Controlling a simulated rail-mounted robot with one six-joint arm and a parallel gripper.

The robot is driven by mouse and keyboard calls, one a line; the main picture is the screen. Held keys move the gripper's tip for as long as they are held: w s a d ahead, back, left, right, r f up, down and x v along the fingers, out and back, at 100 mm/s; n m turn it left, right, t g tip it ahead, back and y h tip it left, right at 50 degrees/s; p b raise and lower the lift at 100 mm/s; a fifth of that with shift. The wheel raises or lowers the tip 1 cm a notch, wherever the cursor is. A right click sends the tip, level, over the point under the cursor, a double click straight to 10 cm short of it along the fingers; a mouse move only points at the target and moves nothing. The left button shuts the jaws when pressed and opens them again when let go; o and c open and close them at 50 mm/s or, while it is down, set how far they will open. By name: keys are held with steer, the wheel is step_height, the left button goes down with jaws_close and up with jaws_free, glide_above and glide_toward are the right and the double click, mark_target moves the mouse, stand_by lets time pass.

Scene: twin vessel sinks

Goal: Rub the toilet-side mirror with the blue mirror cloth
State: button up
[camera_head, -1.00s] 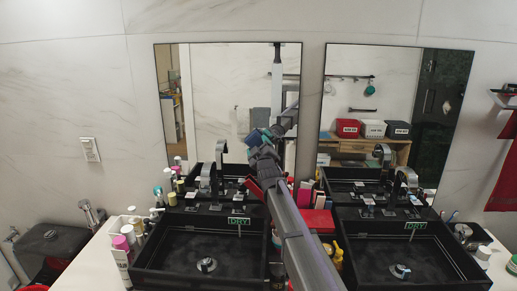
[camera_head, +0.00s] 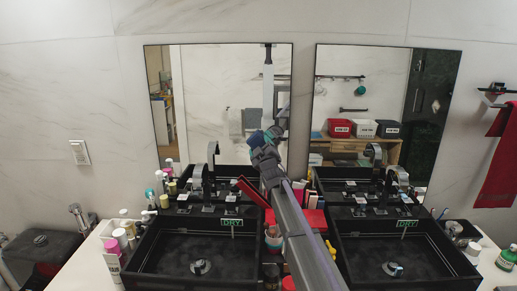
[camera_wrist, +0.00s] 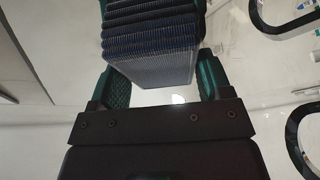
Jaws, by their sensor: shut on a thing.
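Two frameless mirrors hang on the marble wall, a left mirror (camera_head: 205,75) and a right mirror (camera_head: 345,90). The left one is on the side of a dark box-like fixture. My gripper (camera_head: 264,136) is in front of the left mirror's lower right part in the head view. In the wrist view my gripper (camera_wrist: 158,78) has its green fingers shut on the blue mirror cloth (camera_wrist: 150,40), a dark blue ribbed, folded block. The cloth's far end runs out of the picture. I cannot tell whether it touches the glass.
Two black vessel sinks (camera_head: 142,268) (camera_head: 457,262) with tall faucets (camera_head: 213,160) stand below the mirrors. Bottles (camera_head: 122,238) crowd the counter's left, and red boxes (camera_head: 309,218) stand between the sinks. The dark fixture (camera_head: 40,252) is at far left, a red towel (camera_head: 497,165) at right.

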mark_target(250, 146)
steer(key=shift+s+a, duration=0.1)
steer(key=shift+a, duration=1.9)
steer(key=s, duration=0.6)
steer(key=shift+d, duration=0.1)
steer(key=shift+s+r, duration=0.15)
steer(key=shift+s, duration=1.4)
